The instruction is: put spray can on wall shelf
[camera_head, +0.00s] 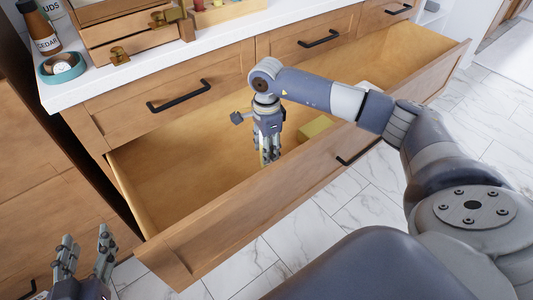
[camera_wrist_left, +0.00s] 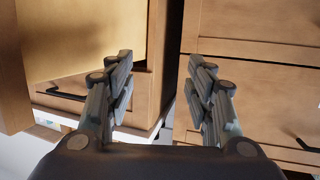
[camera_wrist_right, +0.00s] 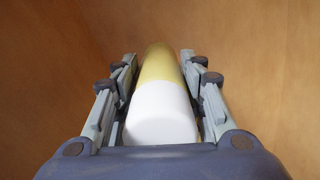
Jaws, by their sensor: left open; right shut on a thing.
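My right gripper (camera_head: 268,152) points down inside the open wooden drawer (camera_head: 185,165). It is shut on the spray can (camera_wrist_right: 162,95), which has a white end and a yellow-gold body in the right wrist view. In the head view the can is mostly hidden by the fingers. I cannot tell whether it touches the drawer floor. My left gripper (camera_head: 86,258) is open and empty at the lower left, outside the drawer; its fingers also show spread in the left wrist view (camera_wrist_left: 158,95). No wall shelf is recognisable in these views.
A yellow box-like thing (camera_head: 315,127) lies in the drawer right of my right gripper. The white counter (camera_head: 80,92) above holds a brown bottle (camera_head: 40,30), a teal bowl (camera_head: 62,67) and a wooden box (camera_head: 125,35). Marble floor lies in front.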

